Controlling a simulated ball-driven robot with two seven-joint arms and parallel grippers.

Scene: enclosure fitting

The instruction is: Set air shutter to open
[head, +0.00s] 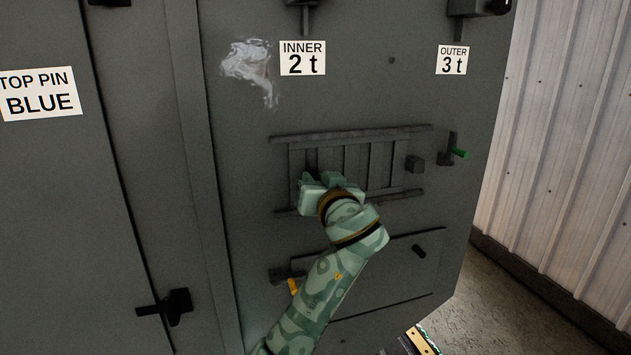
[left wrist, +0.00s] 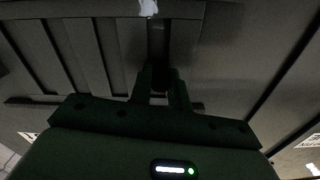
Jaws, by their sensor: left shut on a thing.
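The air shutter (head: 380,165) is a grey slatted panel between two horizontal rails on the cabinet's front. Upright slats show between the rails. My left gripper (head: 318,180) is at the shutter's left part, shut on a part of it. Its fingertips and the held part are mostly hidden by the hand in the head view. In the left wrist view the two fingers (left wrist: 159,84) are close together on a narrow dark part, likely the shutter's handle, with slats (left wrist: 75,55) to the left. My right gripper is in neither view.
A small dark block (head: 415,163) sits at the shutter's right end, and a green-tipped latch (head: 458,152) is beyond it. A lower panel (head: 390,275) has an orange-tipped latch (head: 292,286) at its left. A corrugated wall (head: 560,140) stands at right.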

